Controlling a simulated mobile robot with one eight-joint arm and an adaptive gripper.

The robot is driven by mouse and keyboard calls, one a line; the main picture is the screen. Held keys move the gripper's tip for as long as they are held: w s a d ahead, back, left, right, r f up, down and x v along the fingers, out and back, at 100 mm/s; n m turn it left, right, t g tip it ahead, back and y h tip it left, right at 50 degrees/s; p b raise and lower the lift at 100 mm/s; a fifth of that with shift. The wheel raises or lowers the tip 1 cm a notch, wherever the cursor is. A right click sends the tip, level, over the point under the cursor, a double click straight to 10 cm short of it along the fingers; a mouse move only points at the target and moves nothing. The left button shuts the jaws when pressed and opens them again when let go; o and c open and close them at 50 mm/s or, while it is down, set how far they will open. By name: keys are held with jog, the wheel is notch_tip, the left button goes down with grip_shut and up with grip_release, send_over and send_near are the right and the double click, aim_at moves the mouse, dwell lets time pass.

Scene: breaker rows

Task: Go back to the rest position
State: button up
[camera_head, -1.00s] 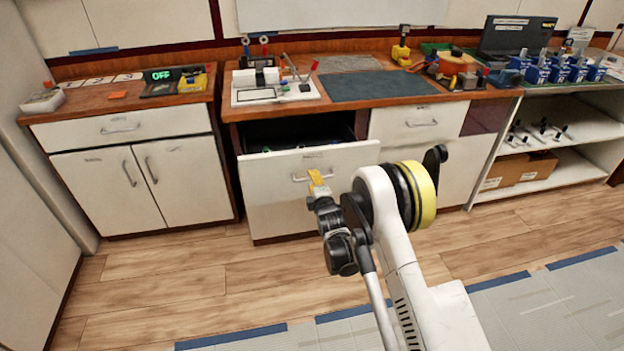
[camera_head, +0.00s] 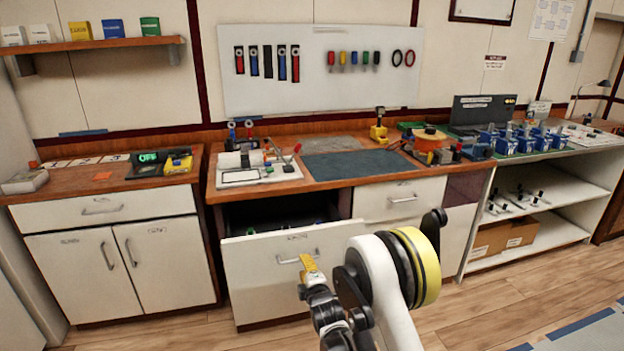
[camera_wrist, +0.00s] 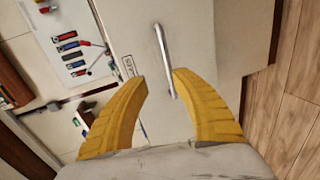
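My gripper (camera_wrist: 158,82) shows in the wrist view as two yellow fingers with a clear gap between them. It is open, with nothing held in it. Beyond the fingers is the metal handle (camera_wrist: 164,60) of a white drawer front. In the head view my gripper (camera_head: 308,264) is in front of the pulled-out drawer (camera_head: 262,272), near its handle (camera_head: 297,258). My arm is folded in the lower middle of the view. Whether the fingers touch the handle is hard to tell in the head view; in the wrist view they look apart from it.
A wooden-topped bench (camera_head: 350,178) with a dark mat, tools and a terminal stands ahead. A closed cabinet (camera_head: 120,268) is on the left, an open shelf (camera_head: 545,215) on the right. The wood floor (camera_head: 500,308) in front is clear at the lower right.

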jog(key=s+d+r+m+g+h, duration=0.1)
jog(key=s+d+r+m+g, duration=0.1)
jog(key=s+d+r+m, duration=0.6)
jog(key=s+d+r+m+g+h, duration=0.15)
jog(key=s+d+r, duration=0.3)
jog(key=r, duration=0.75)
jog(key=s+d+m+g, duration=0.1)
jog(key=s+d+m, duration=0.2)
jog(key=s, duration=0.6)
jog(key=s+d+m+g+h, duration=0.1)
jog(key=s+d+m+g, duration=0.1)
jog(key=s, duration=0.8)
jog(key=s+d+m+g, duration=0.1)
jog(key=s+d+m, duration=0.4)
jog(key=s, duration=0.5)
jog(key=shift+r+m, duration=0.15)
jog(key=shift+m, duration=0.4)
jog(key=shift+h, duration=0.25)
